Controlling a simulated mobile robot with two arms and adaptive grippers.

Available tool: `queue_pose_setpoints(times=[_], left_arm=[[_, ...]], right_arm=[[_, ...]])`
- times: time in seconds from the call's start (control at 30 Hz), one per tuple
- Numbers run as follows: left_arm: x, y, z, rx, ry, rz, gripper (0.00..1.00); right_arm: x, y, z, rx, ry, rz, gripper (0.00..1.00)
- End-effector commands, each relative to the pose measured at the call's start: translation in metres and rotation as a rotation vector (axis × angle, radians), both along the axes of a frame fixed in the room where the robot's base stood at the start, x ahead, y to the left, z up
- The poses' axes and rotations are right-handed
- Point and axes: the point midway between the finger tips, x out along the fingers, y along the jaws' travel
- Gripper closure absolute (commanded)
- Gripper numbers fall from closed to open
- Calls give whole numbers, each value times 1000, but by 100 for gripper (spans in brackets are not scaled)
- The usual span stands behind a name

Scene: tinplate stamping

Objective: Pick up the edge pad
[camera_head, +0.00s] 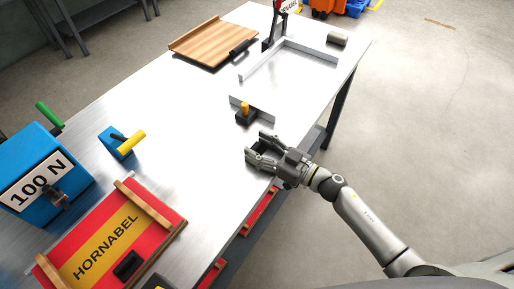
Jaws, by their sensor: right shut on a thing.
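My right gripper (256,153) is over the near right edge of the metal table (190,120), its fingers pointing left. It is shut on a small dark piece, which I take to be the edge pad (262,146); the fingers hide most of it. I cannot tell whether the piece still touches the table. My left gripper is not in view.
A dark block with an orange knob (245,113) stands just behind the gripper. A blue block with a yellow handle (121,143), a blue "100 N" box (40,175) and a red HORNABEL board (150,205) lie left. A wooden board (212,43) lies at the back.

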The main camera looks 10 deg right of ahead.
Motion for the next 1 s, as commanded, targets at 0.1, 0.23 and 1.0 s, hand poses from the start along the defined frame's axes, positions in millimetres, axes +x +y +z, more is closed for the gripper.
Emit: queue_pose_setpoints(times=[0.1,0.23,1.0], left_arm=[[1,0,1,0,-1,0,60],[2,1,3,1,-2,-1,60],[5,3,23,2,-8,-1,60]], right_arm=[[0,0,2,-1,-1,0,64],[0,0,8,-1,-1,1,64],[-80,-5,101,0,4,3,64]])
